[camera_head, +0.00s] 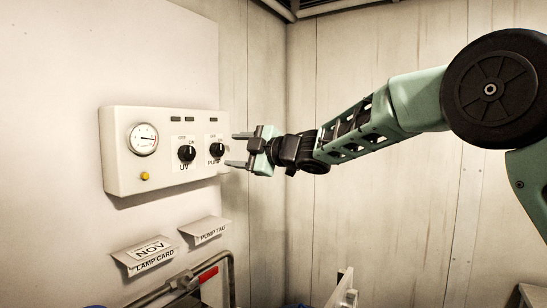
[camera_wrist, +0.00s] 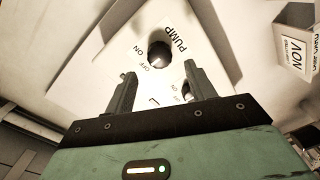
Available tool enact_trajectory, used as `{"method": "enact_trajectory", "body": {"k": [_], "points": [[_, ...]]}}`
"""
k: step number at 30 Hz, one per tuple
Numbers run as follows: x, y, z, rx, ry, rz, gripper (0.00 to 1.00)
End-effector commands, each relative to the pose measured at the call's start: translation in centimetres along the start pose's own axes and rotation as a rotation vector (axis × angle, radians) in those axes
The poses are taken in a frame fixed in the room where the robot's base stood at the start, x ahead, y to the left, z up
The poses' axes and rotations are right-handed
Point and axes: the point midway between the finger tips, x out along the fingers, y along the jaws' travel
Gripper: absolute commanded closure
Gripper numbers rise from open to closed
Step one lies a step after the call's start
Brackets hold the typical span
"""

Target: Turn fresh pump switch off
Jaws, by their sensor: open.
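The pump switch is a round black knob (camera_head: 217,149) on the right side of a white wall panel (camera_head: 122,178), with OFF and ON printed above it and PUMP below. The wrist view shows the same knob (camera_wrist: 158,52) beyond and between my fingertips. I cannot tell clearly which label its pointer faces. My gripper (camera_head: 234,150) is open and empty, just to the right of the knob in the head view. In the wrist view my gripper (camera_wrist: 160,70) has its fingers spread, apparently short of the knob.
A similar UV knob (camera_head: 187,153) sits left of the pump switch, with a gauge (camera_head: 144,139) and yellow button (camera_head: 145,176) further left. Lamp card (camera_head: 150,254) and pump tag (camera_head: 206,230) holders are below. A pipe with a red handle (camera_head: 208,275) runs lower down.

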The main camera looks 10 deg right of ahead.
Motion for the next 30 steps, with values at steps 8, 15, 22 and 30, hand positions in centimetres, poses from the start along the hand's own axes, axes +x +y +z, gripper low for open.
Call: {"method": "enact_trajectory", "body": {"k": [8,15,22,30], "points": [[-6.9,-0.2,0.2,-0.002,-0.003,0.003,0.45],[-11.4,-0.2,0.1,-0.001,-0.002,0.001,0.45],[-13.3,-0.1,0.0,-0.001,-0.001,0.000,0.45],[-13.5,-0.1,0.0,-0.001,-0.001,0.000,0.45]]}}
